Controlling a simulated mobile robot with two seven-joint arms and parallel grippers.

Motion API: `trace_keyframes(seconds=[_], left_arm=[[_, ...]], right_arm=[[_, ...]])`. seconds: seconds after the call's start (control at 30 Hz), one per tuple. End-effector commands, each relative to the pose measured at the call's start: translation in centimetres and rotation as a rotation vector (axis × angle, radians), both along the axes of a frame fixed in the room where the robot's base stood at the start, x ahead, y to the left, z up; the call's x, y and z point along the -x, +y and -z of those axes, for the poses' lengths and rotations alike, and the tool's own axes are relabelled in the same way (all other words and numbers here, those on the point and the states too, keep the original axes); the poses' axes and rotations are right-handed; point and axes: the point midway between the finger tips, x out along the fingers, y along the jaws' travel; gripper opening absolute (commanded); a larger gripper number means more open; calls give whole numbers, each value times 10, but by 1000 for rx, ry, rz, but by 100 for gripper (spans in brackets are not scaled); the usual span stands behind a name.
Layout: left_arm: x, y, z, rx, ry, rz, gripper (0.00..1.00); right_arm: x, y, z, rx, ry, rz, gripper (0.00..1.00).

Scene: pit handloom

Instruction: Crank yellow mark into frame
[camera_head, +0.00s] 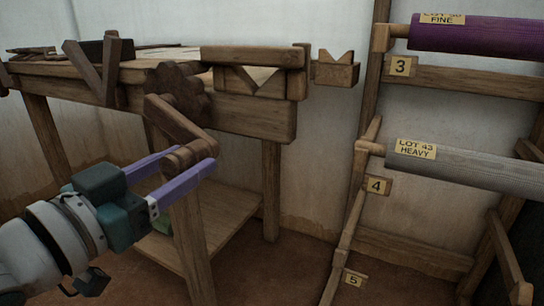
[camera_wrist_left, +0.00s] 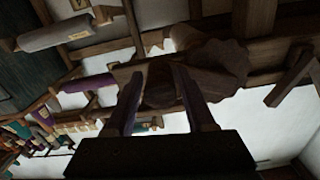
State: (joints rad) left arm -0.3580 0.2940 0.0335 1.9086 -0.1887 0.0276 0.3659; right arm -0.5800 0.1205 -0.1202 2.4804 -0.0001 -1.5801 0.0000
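The wooden crank (camera_head: 178,118) hangs from a dark toothed wheel (camera_head: 180,82) on the front of the loom, its arm slanting down to the right. My left gripper (camera_head: 188,162) has its two purple fingers on either side of the crank's round handle, apparently closed against it. In the left wrist view the dark handle (camera_wrist_left: 160,88) fills the space between the fingers (camera_wrist_left: 160,95). A wooden frame piece (camera_head: 252,57) with a V-shaped notch stands right of the wheel, pale material showing behind it. I see no yellow mark. My right gripper is out of view.
The loom's wooden bench (camera_head: 245,118) has legs and a low shelf (camera_head: 225,220) close to my left arm. A rack at right holds a purple roll (camera_head: 475,38) and a grey roll (camera_head: 460,165). Open floor lies between loom and rack.

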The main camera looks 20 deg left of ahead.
Motion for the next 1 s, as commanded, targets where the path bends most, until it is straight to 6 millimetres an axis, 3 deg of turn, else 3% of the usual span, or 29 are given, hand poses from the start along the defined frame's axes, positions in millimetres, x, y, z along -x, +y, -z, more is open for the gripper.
trace_keyframes(seconds=[0.07,0.47,1.0], left_arm=[[0,0,0,0,0,0,45],[0,0,0,1,0,0,0],[0,0,0,1,-1,0,0]], right_arm=[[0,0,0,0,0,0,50],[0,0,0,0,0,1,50],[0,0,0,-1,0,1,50]])
